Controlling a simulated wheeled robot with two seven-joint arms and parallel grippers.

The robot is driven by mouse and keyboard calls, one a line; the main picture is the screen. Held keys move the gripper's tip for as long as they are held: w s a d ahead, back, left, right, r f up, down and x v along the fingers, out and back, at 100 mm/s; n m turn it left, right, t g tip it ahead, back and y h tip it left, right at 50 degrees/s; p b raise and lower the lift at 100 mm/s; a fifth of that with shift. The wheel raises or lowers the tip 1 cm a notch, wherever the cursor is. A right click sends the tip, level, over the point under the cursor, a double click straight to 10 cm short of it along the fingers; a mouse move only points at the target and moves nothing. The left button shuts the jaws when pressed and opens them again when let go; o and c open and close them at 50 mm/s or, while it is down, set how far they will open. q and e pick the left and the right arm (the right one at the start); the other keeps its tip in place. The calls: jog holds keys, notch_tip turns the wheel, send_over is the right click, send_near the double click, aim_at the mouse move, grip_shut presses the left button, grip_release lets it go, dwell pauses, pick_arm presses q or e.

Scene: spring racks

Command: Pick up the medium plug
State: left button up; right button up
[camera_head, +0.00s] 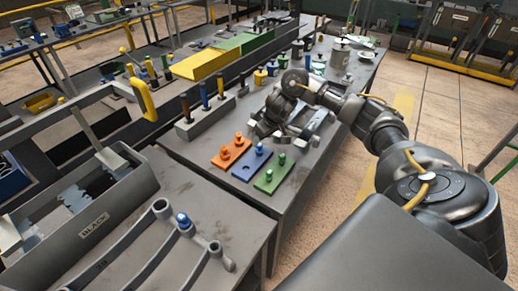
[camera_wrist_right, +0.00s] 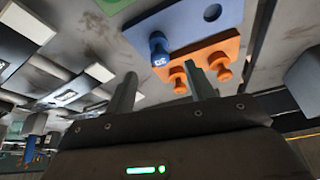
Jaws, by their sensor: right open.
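On the grey table lie an orange plate (camera_head: 222,164) with two orange plugs (camera_head: 239,139), a blue plate (camera_head: 250,162) with one blue plug (camera_head: 260,149) and one empty hole, and a green plate (camera_head: 266,187) with two green plugs (camera_head: 282,159). Another blue plug (camera_head: 183,221) stands on a grey bar part at the front. I cannot tell from size which is medium. In the right wrist view, my right gripper (camera_wrist_right: 162,85) is open and empty, with the orange plugs (camera_wrist_right: 220,66) and blue plug (camera_wrist_right: 159,48) beyond its fingers. My left gripper is not in view.
A grey block with upright pegs (camera_head: 205,118) stands left of the plates. Behind my right gripper are several cups and cans (camera_head: 340,52). A grey bin marked BLACK (camera_head: 95,227) sits at the front left. Tan floor (camera_head: 330,190) shows right of the table.

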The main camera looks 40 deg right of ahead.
aim_at(260, 145)
jog(key=shift+p+x, duration=0.5)
jog(key=shift+x, duration=2.5)
jog(key=shift+s, duration=0.15)
jog(key=c, duration=0.9)
